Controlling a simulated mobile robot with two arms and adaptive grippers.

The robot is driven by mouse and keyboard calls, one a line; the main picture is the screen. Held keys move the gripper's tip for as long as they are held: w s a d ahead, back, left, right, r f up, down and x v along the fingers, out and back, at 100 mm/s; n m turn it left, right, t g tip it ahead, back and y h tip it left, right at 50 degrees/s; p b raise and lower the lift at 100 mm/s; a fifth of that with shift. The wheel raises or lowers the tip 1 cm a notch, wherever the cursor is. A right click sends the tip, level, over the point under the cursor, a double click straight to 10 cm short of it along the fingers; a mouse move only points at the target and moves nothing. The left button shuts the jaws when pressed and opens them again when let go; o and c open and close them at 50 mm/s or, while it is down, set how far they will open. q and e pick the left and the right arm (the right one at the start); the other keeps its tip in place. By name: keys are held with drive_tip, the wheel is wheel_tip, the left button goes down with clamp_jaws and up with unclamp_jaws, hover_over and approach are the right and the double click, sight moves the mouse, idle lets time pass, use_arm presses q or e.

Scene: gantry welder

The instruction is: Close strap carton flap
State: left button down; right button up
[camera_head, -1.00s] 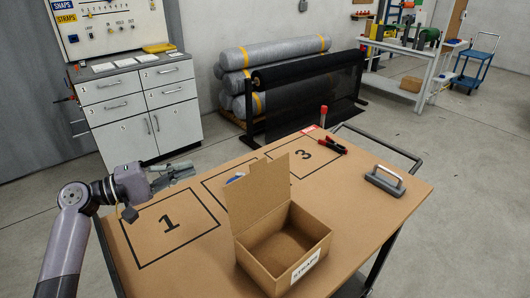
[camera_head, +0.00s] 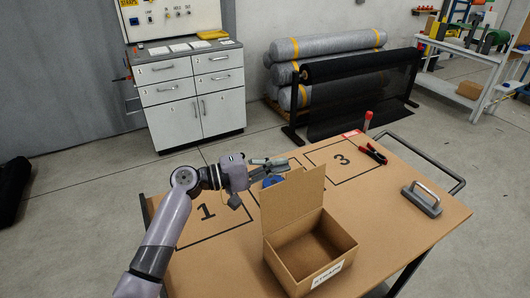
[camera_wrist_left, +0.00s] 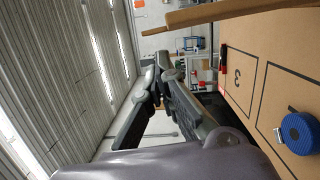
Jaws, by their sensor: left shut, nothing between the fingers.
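The strap carton (camera_head: 312,252) is an open brown box with a "STRAPS" label on its front, standing on the cart's top. Its flap (camera_head: 292,205) stands upright along the left side, and the box is empty inside. My left gripper (camera_head: 284,163) is shut and empty, just behind and above the flap's top edge, apart from it as far as I can tell. In the left wrist view the shut fingers (camera_wrist_left: 158,82) point away, with a brown board edge (camera_wrist_left: 220,14), likely the flap, at the top. My right gripper is not in view.
The brown cart top (camera_head: 400,235) has marked squares. A blue strap roll (camera_wrist_left: 297,132) lies behind the flap. A red-black clamp (camera_head: 373,154) and a grey handled block (camera_head: 421,199) lie farther right. A red-topped item (camera_head: 367,120) stands at the back edge.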

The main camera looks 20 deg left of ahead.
use_arm(q)
drive_tip(key=shift+s+d, duration=0.35)
drive_tip(key=shift+d, duration=0.05)
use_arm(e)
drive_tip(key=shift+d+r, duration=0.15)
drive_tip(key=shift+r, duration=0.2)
